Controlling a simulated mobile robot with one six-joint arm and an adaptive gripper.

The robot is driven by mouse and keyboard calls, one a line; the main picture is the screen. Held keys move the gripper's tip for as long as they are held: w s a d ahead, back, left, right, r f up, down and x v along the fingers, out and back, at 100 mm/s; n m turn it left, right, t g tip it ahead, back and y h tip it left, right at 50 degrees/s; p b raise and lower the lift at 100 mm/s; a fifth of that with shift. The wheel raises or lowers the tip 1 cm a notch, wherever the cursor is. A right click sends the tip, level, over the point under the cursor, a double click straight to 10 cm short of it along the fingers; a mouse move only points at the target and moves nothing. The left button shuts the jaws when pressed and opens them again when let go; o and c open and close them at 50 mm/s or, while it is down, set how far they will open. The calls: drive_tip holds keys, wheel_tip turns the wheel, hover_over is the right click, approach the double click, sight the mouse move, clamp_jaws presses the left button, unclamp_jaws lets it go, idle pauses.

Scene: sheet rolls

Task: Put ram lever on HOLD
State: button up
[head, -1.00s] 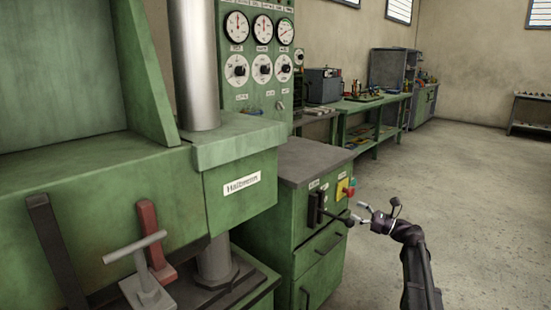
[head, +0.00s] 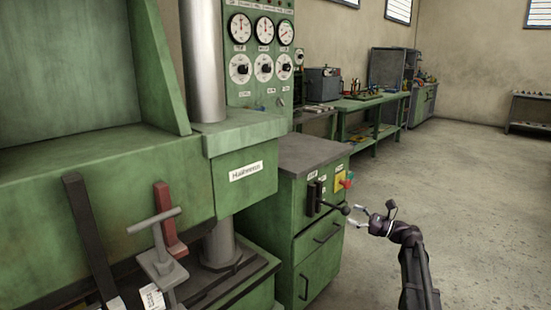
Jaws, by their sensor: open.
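The lever (head: 330,205) is a black rod with a dark ball knob. It comes out of a dark slotted plate (head: 313,198) on the green cabinet and points right and slightly down. Small white labels sit above the plate, but I cannot read them, so I cannot tell which position is HOLD. My gripper (head: 357,215) is open and empty, just right of the ball knob. Its fingers point left toward the knob. I cannot tell whether either finger touches it.
A yellow plate with a red knob (head: 348,182) is close above my gripper. The green cabinet (head: 310,255) has drawer handles below the lever. The green press (head: 240,190) fills the left. The floor (head: 480,200) to the right is clear.

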drive_tip(key=s+a+f+n+g+h+b, duration=0.1)
drive_tip(key=s+a+f+n+g+h, duration=0.55)
drive_tip(key=s+a+f+n, duration=0.65)
drive_tip(key=s+d+f+n+g+h+b, duration=0.15)
drive_tip(key=s+d+f+n+h, duration=0.25)
drive_tip(key=s+f+n+h, duration=0.65)
drive_tip(key=s+r+m+h+p, duration=0.1)
drive_tip(key=s+r+m+p, duration=0.1)
drive_tip(key=r+p, duration=3.4)
drive_tip(key=shift+s+r+g+p, duration=0.25)
drive_tip(key=shift+s+g+p, duration=0.15)
drive_tip(key=shift+s+p, duration=0.4)
drive_tip(key=shift+w+m, duration=0.15)
drive_tip(key=shift+m, duration=0.1)
